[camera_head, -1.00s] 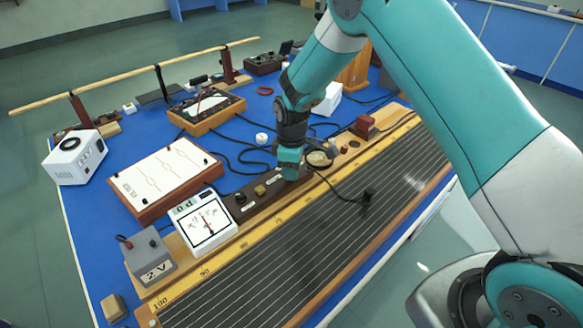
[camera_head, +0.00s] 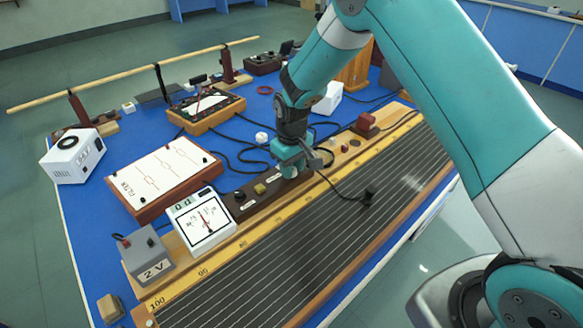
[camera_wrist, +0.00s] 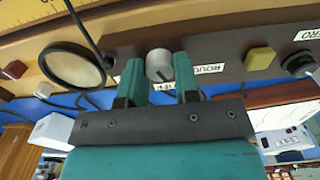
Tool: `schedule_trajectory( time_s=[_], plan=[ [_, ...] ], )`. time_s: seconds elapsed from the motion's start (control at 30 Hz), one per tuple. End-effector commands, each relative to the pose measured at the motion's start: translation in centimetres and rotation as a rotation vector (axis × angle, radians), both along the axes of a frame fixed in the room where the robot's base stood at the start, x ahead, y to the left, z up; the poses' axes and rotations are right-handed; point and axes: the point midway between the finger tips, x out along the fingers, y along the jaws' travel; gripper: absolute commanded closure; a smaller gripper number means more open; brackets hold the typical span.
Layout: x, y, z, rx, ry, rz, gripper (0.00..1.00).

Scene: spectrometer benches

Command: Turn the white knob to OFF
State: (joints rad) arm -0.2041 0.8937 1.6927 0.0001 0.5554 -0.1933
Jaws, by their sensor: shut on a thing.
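The white knob (camera_wrist: 159,64) shows in the wrist view on a dark brown control strip (camera_wrist: 225,62). It looks pale grey-white, with a lighter line on its face. The two teal fingers of my gripper (camera_wrist: 160,78) stand on either side of it, shut on it. A white label beside the right finger reads upside down and is partly hidden, so I cannot read the setting. In the head view my gripper (camera_head: 291,170) is down at the strip (camera_head: 235,204), and the knob is hidden behind it.
A round lens (camera_wrist: 73,66) on a dark rod stands close left of my fingers. A yellow button (camera_wrist: 260,58) and a black knob (camera_wrist: 297,62) lie to the right. A white meter (camera_head: 203,220) and ruled board (camera_head: 300,250) are near.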

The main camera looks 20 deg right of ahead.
Motion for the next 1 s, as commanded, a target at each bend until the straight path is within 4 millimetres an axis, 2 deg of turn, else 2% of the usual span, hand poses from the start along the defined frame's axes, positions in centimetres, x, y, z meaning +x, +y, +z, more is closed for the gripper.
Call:
schedule_trajectory(
  time_s=[0.2, 0.5, 1.0],
  plan=[
    [0.04, -0.01, 0.02, 0.0, -0.001, -0.176, 0.94],
    [0.03, 0.0, 0.04, 0.0, -0.001, -0.337, 0.94],
    [0.02, 0.0, 0.07, 0.0, -0.001, -0.399, 0.94]
  ],
)
